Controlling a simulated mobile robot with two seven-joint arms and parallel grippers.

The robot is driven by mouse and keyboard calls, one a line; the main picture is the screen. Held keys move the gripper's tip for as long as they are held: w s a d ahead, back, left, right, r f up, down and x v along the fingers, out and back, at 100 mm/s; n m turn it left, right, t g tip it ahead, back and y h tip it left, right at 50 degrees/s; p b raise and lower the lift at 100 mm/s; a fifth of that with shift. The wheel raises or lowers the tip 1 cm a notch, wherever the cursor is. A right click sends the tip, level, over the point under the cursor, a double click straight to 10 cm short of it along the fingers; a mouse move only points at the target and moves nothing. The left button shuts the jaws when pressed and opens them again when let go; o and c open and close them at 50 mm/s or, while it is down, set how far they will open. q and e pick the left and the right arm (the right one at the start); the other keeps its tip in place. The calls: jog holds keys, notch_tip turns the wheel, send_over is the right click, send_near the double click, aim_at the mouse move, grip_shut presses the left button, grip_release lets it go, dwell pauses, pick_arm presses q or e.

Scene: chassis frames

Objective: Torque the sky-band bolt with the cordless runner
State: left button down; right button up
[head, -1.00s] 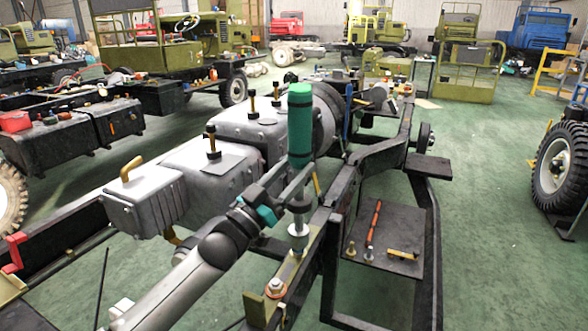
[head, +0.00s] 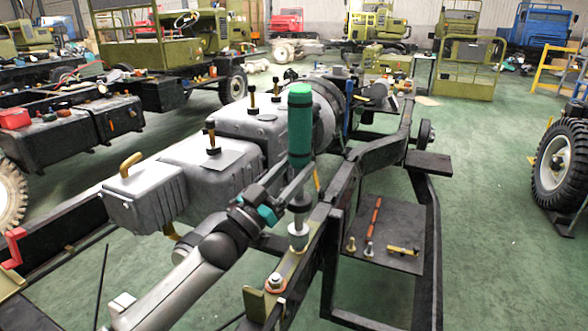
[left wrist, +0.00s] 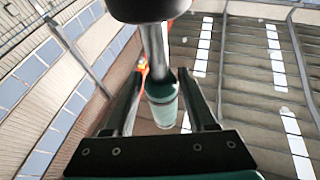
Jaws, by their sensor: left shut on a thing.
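The cordless runner (head: 300,125) is a green upright cylinder with a dark band and a metal shaft pointing down. My left gripper (head: 304,178) is shut around its lower part; in the left wrist view the runner (left wrist: 162,103) lies between the two fingers. The shaft's lower end is over a bolt (head: 298,238) on the olive plate of the black chassis rail. The socket hides the bolt head, so I cannot tell its band colour or whether they touch. A second bolt (head: 275,281) with a reddish band stands nearer on the plate. My right gripper is not in view.
A dark side shelf (head: 402,215) holds a red-orange rod (head: 374,220), a yellow-handled tool (head: 402,250) and small bolts. The grey gearbox (head: 210,165) with upright bolts stands left of the runner.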

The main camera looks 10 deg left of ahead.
pick_arm(q)
jog(key=shift+f+b, duration=0.6)
jog(key=shift+f, duration=0.35)
dwell(1.6)
jog(key=shift+f, duration=0.4)
jog(key=shift+p, duration=0.3)
dwell(1.3)
jog(key=shift+r, duration=0.2)
dwell(0.7)
jog(key=shift+r+p, duration=0.15)
jog(key=shift+p, duration=0.25)
jog(key=shift+r+p, duration=1.25)
jog(key=shift+r, duration=0.3)
